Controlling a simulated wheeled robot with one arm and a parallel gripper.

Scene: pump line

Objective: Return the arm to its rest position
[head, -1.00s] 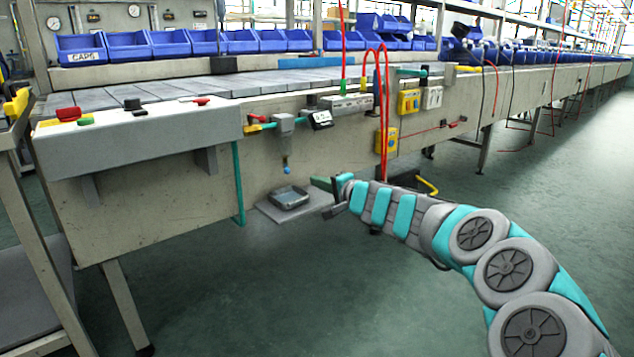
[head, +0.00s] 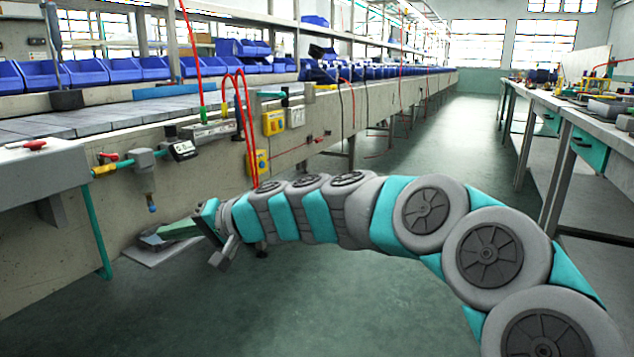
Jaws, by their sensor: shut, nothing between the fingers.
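My arm, grey and teal, reaches from the lower right across the head view and is bent along its length. My gripper (head: 207,240) is at its far left end, low in front of the line. It is shut and empty.
The pump line (head: 110,215) runs along the left, with a grey tap (head: 148,162), a small display (head: 183,150), yellow boxes (head: 273,123) and red hoses (head: 243,110). A workbench (head: 600,120) stands on the right. The green floor between is clear.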

